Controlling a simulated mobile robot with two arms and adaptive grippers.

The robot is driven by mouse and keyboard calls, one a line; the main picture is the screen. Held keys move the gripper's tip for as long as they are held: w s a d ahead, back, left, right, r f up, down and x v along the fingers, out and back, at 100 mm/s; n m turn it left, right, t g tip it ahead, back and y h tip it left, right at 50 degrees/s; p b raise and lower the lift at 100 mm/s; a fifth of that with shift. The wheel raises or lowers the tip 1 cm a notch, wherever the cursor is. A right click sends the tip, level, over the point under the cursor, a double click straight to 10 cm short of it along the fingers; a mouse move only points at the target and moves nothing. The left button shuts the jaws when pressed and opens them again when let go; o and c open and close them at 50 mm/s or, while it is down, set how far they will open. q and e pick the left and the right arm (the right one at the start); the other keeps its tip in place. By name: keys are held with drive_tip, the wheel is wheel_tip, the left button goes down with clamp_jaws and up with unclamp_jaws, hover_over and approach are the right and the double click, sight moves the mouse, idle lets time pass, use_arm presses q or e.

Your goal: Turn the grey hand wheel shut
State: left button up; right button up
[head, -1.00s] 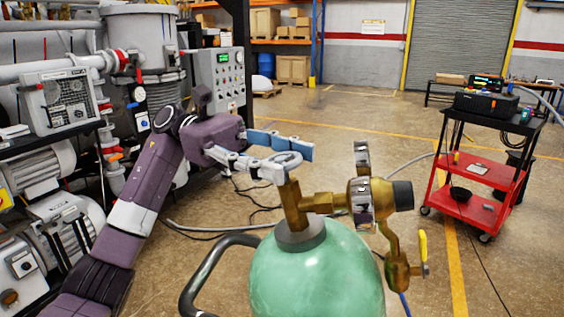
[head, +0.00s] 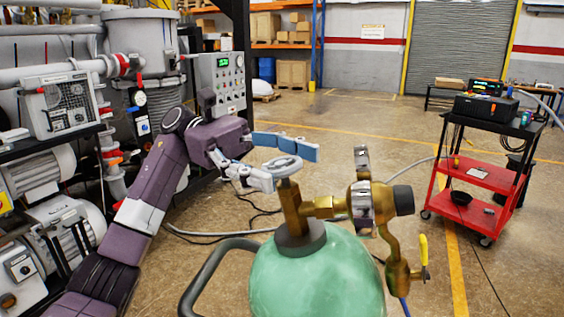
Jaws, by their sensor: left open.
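The grey hand wheel (head: 283,166) sits on top of the brass valve (head: 292,205) of a green gas cylinder (head: 315,275) in the head view. My left gripper (head: 294,168) reaches in from the left and is open. Its blue far finger lies behind the wheel, and its pale near finger lies in front and to the left. The wheel's rim shows between them. I cannot tell whether either finger touches the rim. My right gripper is not in view.
A brass regulator (head: 372,203) with a yellow-handled valve (head: 424,252) juts right from the cylinder valve. A dark curved handle (head: 208,275) stands left of the cylinder. Pumps and furnace equipment fill the left side. A red cart (head: 478,172) stands right, with open floor between.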

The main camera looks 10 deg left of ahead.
use_arm(q)
drive_tip(key=v, duration=0.7)
drive_tip(key=shift+w+a, duration=0.15)
drive_tip(key=shift+a, duration=0.1)
idle(0.5)
